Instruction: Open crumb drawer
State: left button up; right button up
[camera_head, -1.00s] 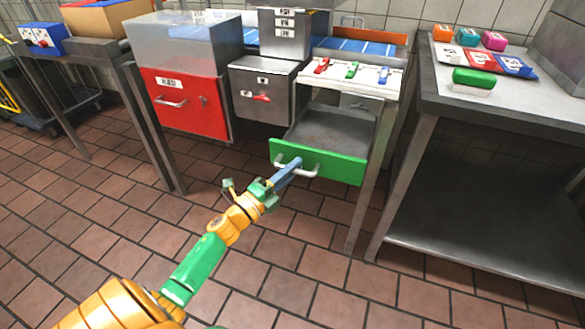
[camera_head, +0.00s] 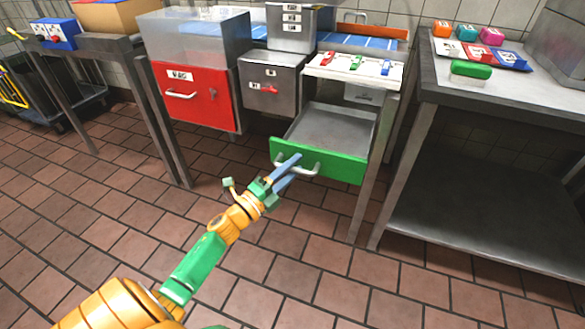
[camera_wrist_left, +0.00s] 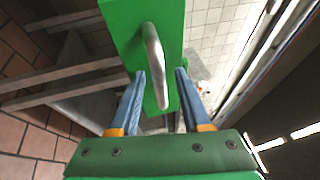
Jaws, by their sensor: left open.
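The crumb drawer has a green front (camera_head: 335,166) with a light metal bar handle (camera_head: 305,171), and it is pulled out, showing its empty grey inside (camera_head: 332,128) in the head view. My left gripper (camera_head: 290,170) is open at the left part of the handle. In the left wrist view the two blue fingers (camera_wrist_left: 158,90) stand apart, with the handle (camera_wrist_left: 156,65) between or just beyond their tips and the green front (camera_wrist_left: 125,35) behind it. Whether a finger touches the handle I cannot tell. My right gripper is not in view.
A red panel (camera_head: 196,108) with a handle and a grey box (camera_head: 268,88) with a red latch are left of the drawer. A table leg (camera_head: 371,180) and a steel table (camera_head: 440,95) are at right. The tiled floor (camera_head: 300,270) in front is clear.

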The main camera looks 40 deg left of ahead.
pick_arm(q)
jog(key=v, duration=0.7)
jog(key=s+d+f+n+g+y, duration=0.15)
jog(key=s+f+n+g, duration=0.35)
jog(key=f, duration=0.8)
jog(key=s+f+n+g+y, duration=0.25)
jog(key=f+n, duration=0.45)
jog(key=f, duration=0.5)
jog(key=s+d+f+n+g, duration=0.3)
jog(key=s+d+f+g, duration=0.15)
jog(key=s+f, duration=0.5)
jog(key=s+d+f+n+g, duration=0.2)
jog(key=s+d+f+g, duration=0.1)
jog(key=s, duration=0.4)
jog(key=s+d+f+n+g, duration=0.1)
jog(key=s+d+f+g, duration=0.15)
jog(key=s, duration=0.35)
notch_tip(320, 180, up, 19)
jog(key=s+g+p, duration=0.1)
jog(key=s+p, duration=0.1)
jog(key=p, duration=1.8)
jog(key=shift+s+d+h, duration=0.2)
jog(key=shift+h, duration=0.2)
